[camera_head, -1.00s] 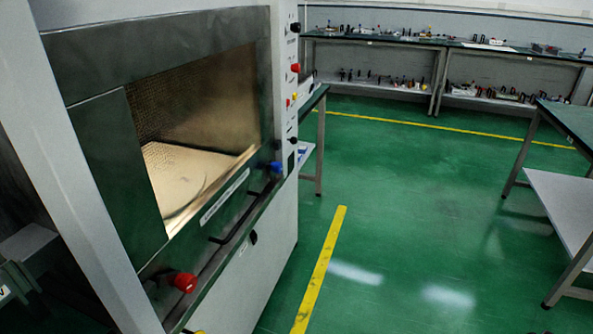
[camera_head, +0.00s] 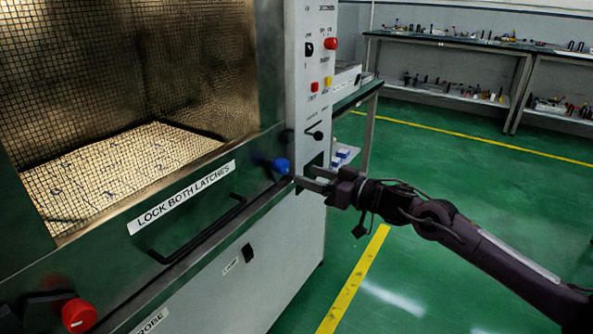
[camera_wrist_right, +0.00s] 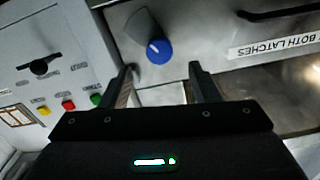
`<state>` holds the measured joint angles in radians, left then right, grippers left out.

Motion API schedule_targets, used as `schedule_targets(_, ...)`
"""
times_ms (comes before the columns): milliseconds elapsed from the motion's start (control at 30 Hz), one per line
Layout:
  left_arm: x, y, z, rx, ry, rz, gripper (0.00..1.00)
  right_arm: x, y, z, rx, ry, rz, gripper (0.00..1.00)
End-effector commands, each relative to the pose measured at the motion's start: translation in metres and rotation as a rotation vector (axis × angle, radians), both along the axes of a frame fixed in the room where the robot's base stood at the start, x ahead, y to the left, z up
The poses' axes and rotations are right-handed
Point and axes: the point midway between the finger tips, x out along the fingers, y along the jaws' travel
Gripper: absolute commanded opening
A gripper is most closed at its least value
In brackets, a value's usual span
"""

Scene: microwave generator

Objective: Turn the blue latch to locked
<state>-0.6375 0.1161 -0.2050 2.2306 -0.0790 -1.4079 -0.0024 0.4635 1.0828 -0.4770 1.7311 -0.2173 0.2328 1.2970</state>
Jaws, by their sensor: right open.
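The blue latch (camera_head: 281,166) is a round knob at the right end of the oven's front ledge, right of the label "LOCK BOTH LATCHES". In the right wrist view the blue latch (camera_wrist_right: 158,51) has a white mark on its rim and a grey metal piece behind it. My right gripper (camera_head: 308,178) is open and empty, just right of the blue latch. In the right wrist view my right gripper's fingers (camera_wrist_right: 160,76) stand apart, with the latch beyond and between them; they look clear of it. My left gripper is not in view.
A red latch (camera_head: 79,315) is at the ledge's left end. A black handle (camera_head: 200,230) juts out between the latches. The control panel (camera_head: 313,90) with buttons and switches rises beside the blue latch. Green floor (camera_head: 440,190) is free at right.

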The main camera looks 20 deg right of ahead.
Motion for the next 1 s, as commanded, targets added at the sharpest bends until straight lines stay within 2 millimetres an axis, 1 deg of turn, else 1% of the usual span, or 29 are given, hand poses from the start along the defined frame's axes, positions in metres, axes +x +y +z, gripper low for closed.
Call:
schedule_targets(33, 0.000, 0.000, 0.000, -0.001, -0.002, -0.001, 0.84, 0.006, 0.005, 0.002, 0.003, -0.004, 0.001, 0.56)
schedule_targets(200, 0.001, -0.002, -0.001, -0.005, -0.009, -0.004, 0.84, 0.026, 0.020, 0.002, 0.003, -0.003, 0.000, 0.56)
schedule_targets(400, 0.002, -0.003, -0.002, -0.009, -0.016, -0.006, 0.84, 0.044, 0.034, 0.001, -0.001, -0.003, -0.002, 0.56)
schedule_targets(533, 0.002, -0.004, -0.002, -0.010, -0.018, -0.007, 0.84, 0.049, 0.038, 0.001, -0.002, -0.001, -0.002, 0.56)
schedule_targets(767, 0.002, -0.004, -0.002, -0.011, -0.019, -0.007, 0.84, 0.049, 0.038, 0.000, -0.003, -0.001, -0.002, 0.56)
schedule_targets(800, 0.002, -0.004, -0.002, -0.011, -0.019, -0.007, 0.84, 0.049, 0.038, 0.000, -0.003, -0.001, -0.002, 0.55)
schedule_targets(867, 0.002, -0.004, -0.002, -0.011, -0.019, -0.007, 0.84, 0.049, 0.038, 0.000, -0.003, -0.001, -0.002, 0.47)
schedule_targets(1000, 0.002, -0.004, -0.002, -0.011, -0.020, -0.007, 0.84, 0.049, 0.038, 0.000, -0.003, -0.001, -0.002, 0.28)
